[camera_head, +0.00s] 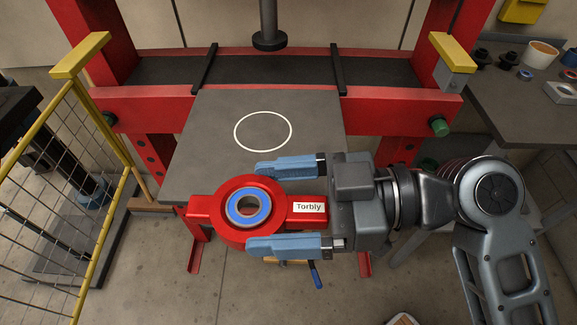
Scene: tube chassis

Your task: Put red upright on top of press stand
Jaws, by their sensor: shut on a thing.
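The red upright (206,209) is a red piece with a round hub, a blue-and-silver ring in its middle and a white "Torbly" label on its right arm. My gripper (255,208) comes from the right, with its light-blue fingers on either side of the upright, shut on it. The press stand (205,130) has a flat grey plate with a white circle outline on top. The circle is empty. The upright shows at the plate's near edge, below the circle in the picture. How high it is above the plate is hard to tell.
A red press frame (380,107) stands behind the plate, with a dark ram (269,40) above the circle. A yellow mesh guard (100,200) stands at left. A grey bench (500,110) with small parts is at right. The plate is clear.

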